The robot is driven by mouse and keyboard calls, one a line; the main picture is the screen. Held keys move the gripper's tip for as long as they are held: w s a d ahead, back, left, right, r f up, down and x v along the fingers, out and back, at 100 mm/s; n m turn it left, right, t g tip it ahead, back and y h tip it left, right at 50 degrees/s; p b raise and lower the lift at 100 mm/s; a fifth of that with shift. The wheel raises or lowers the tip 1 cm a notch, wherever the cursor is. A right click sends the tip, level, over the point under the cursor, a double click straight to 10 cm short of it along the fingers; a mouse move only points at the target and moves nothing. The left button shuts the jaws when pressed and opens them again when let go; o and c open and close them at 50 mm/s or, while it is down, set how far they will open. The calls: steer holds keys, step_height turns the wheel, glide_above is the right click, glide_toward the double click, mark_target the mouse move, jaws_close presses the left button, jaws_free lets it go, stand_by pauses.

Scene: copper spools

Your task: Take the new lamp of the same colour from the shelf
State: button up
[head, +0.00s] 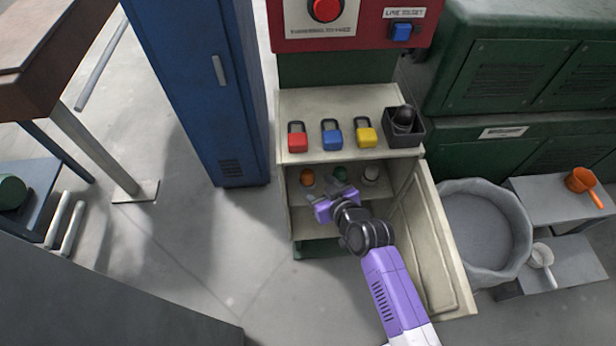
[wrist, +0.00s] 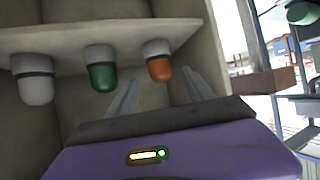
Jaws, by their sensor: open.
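Three small domed lamps stand in a row on the upper inside shelf (head: 326,193) of the open cabinet. In the head view the orange lamp (head: 307,177) is at left, the green lamp (head: 341,173) in the middle and the white lamp (head: 371,174) at right. The wrist view is turned over: white (wrist: 36,88), green (wrist: 101,75), orange (wrist: 159,69). My gripper (head: 331,192) is open and empty at the cabinet's front. In the wrist view its fingers (wrist: 162,78) point towards the shelf, with the orange lamp between the tips in the picture, apparently farther off.
Red, blue and yellow padlocks (head: 332,136) and a dark tray (head: 418,136) holding a dark round item sit on the cabinet top. The open door (head: 432,240) stands right of my arm. A blue locker (head: 195,90) is at left, a grey bin (head: 487,235) at right.

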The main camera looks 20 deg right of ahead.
mark_target(310, 178)
steer(key=x, duration=0.3)
steer(key=p+x, duration=0.1)
steer(key=shift+w, duration=0.5)
steer(key=shift+w+f, duration=0.35)
steer(key=shift+w, duration=0.15)
jaws_close()
